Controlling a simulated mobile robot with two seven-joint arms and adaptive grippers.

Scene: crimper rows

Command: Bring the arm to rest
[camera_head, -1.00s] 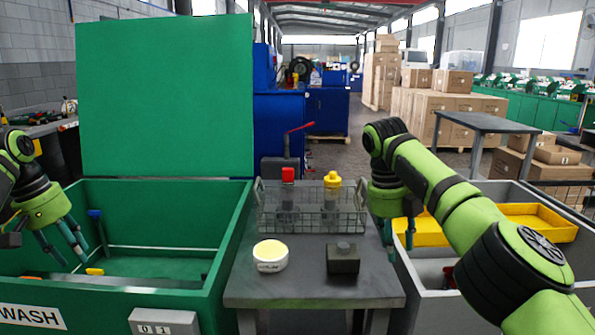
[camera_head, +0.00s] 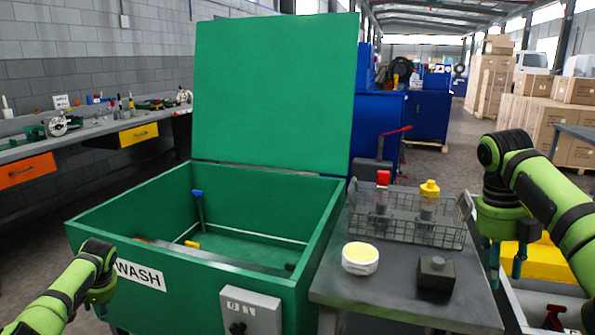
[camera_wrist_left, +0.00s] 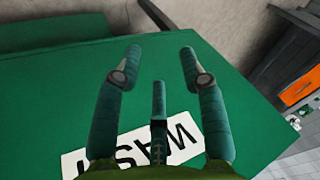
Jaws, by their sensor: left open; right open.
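My left arm comes in at the lower left of the head view, and its gripper (camera_head: 102,306) hangs outside the front left of the green wash tub (camera_head: 262,285). In the left wrist view the left gripper (camera_wrist_left: 160,52) has its fingers spread with nothing between them, before the tub's green front wall and its white WASH label (camera_wrist_left: 130,150). My right gripper (camera_head: 506,262) points down at the right of the small grey table (camera_head: 335,287). Its fingers are apart and I see nothing between them.
A wire basket (camera_head: 448,237) with a red-topped and a yellow-topped bottle stands on the grey table. A white round tub (camera_head: 360,258) and a dark block (camera_head: 436,273) sit before it. A workbench (camera_head: 25,142) runs along the left wall. The tub's lid (camera_head: 275,95) stands open.

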